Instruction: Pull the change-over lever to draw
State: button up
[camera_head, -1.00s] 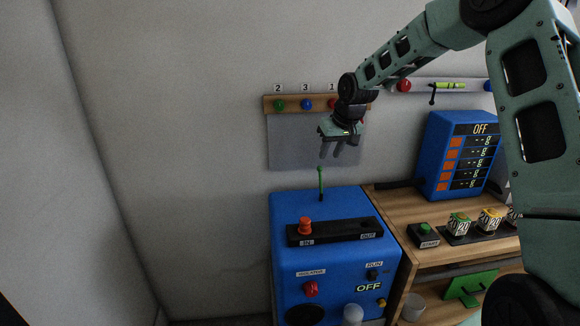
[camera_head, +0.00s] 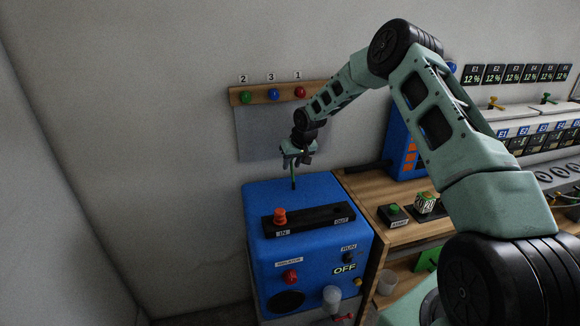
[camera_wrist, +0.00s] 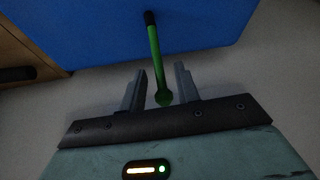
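A thin green lever (camera_head: 294,181) stands at the back of the top of the blue machine (camera_head: 320,187). I see no label on it. My gripper (camera_head: 297,164) is above and around its upper end. In the wrist view, the two grey fingers of my gripper (camera_wrist: 159,78) are apart. The rounded tip of the green lever (camera_wrist: 157,62) lies between them, with a visible gap on each side. Part of the lever is hidden by my gripper in the head view.
A red knob (camera_head: 279,215) sits at the IN end of a black slot on the machine's top. The front has a red isolator knob (camera_head: 290,276) and reads OFF. A wooden bench (camera_head: 375,193) stands on the right. A wall with a knob rack (camera_head: 261,96) is behind.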

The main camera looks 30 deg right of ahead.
jog(key=shift+x, duration=1.65)
grip_shut()
